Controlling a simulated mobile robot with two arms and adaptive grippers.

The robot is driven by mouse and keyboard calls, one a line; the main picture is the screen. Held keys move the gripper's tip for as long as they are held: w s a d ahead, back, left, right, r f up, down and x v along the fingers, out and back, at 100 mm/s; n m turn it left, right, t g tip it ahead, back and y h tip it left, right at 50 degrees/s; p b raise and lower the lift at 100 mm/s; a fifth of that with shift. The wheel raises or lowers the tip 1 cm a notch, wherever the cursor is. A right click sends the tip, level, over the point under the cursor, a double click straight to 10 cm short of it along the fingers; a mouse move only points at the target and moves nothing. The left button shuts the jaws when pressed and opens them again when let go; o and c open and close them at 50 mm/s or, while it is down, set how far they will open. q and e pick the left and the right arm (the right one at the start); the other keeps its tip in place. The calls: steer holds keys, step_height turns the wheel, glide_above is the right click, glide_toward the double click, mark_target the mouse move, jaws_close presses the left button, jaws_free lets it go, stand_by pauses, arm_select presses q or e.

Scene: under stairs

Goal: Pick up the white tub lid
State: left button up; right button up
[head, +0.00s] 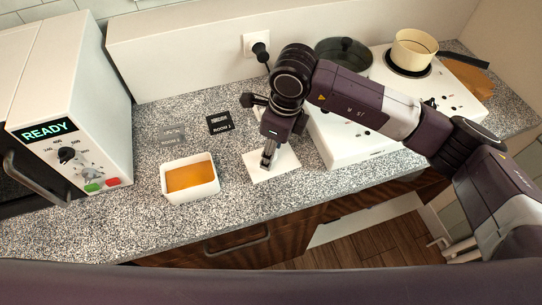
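The white tub lid (285,158) lies flat on the speckled counter, to the right of the white tub (189,194) with orange contents. My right gripper (267,163) points down over the lid, its fingertips at or just above the lid's left part. The fingers are seen nearly edge-on, so I cannot tell whether they are open, shut or touching the lid. The gripper hides part of the lid. My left gripper is not in view.
A white appliance with a READY display (45,131) stands at left. A black plug (260,50) is in the wall socket.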

steer(key=c, duration=1.1)
steer(key=shift+o, duration=0.2)
steer(key=shift+r, duration=0.2)
steer(key=shift+r, duration=0.2)
arm_select(q)
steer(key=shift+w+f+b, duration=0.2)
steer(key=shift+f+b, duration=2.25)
steer(key=shift+b, duration=0.05)
arm_select(e)
step_height(320, 180, up, 19)
steer(key=shift+r, duration=0.2)
